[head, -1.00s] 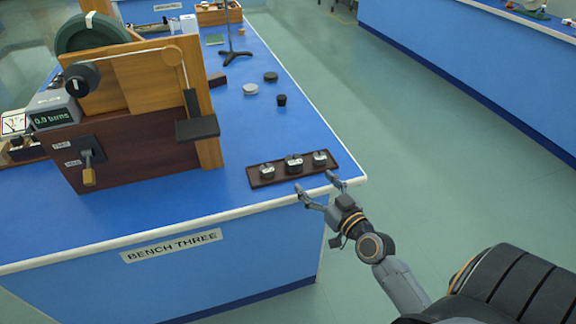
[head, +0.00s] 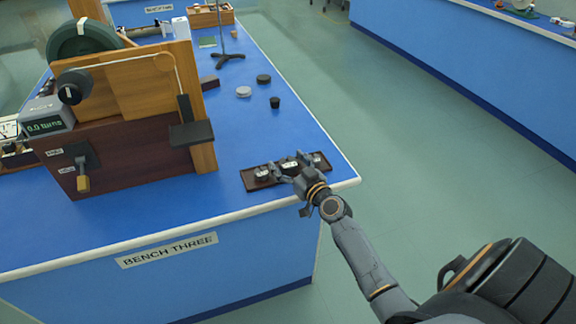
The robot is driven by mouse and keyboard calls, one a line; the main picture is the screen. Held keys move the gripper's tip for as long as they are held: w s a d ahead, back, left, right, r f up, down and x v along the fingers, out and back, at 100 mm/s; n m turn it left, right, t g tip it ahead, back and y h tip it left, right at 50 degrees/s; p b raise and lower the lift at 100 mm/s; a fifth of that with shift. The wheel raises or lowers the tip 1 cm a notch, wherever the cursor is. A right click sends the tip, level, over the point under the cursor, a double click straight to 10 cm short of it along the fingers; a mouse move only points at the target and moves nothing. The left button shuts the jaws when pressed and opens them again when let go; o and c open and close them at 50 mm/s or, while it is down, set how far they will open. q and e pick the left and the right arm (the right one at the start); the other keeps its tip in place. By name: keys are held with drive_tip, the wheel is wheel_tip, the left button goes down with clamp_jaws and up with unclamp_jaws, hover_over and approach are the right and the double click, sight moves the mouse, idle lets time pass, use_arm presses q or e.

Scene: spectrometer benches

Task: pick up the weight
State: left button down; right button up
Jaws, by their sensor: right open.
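Several small grey metal weights sit in a row on a dark brown tray (head: 250,184) at the near right corner of the bench top. The left weight (head: 262,174) and the right weight (head: 318,158) show clear of the fingers. The middle weight (head: 289,166) is partly hidden by my right gripper (head: 288,163). That gripper is open, with one fingertip on either side of the middle weight in the picture. Whether the fingers touch it I cannot tell. My left gripper is not in view.
A wooden apparatus with a wheel, crank and display (head: 130,110) stands at the left on the blue bench (head: 225,200). Beyond the tray are a small black cup (head: 275,102), a light disc (head: 243,92), a dark disc (head: 263,78) and a stand (head: 228,55). Bench top between is clear.

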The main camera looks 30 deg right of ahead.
clamp_jaws()
drive_tip(key=shift+r, duration=0.1)
drive_tip(key=shift+r, duration=0.15)
